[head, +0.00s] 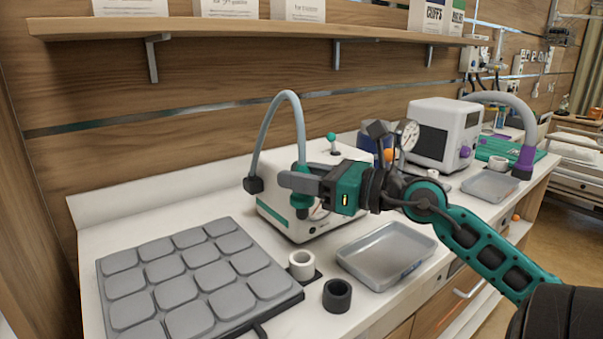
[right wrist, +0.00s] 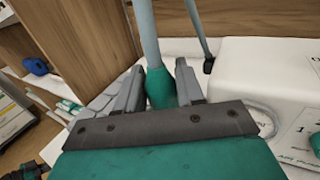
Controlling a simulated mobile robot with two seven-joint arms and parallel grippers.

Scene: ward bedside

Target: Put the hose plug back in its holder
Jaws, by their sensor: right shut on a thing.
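My right gripper (head: 290,183) is shut on the teal hose plug (head: 301,201), holding it in the air in front of the white pump unit. In the right wrist view the plug (right wrist: 160,88) sits between the two grey fingers. The grey hose (head: 287,96) rises from the plug, arches over and comes down to a black fitting (head: 253,185) at the unit's left side. A white cup-shaped holder (head: 301,271) and a dark one (head: 337,303) stand open on the counter below the gripper. Which one belongs to this plug cannot be told. My left gripper is not in view.
The white unit (head: 270,219) stands behind the gripper. Further right are a monitor (head: 433,135) and a hose with a purple end (head: 524,160). A shelf (head: 250,29) runs above.

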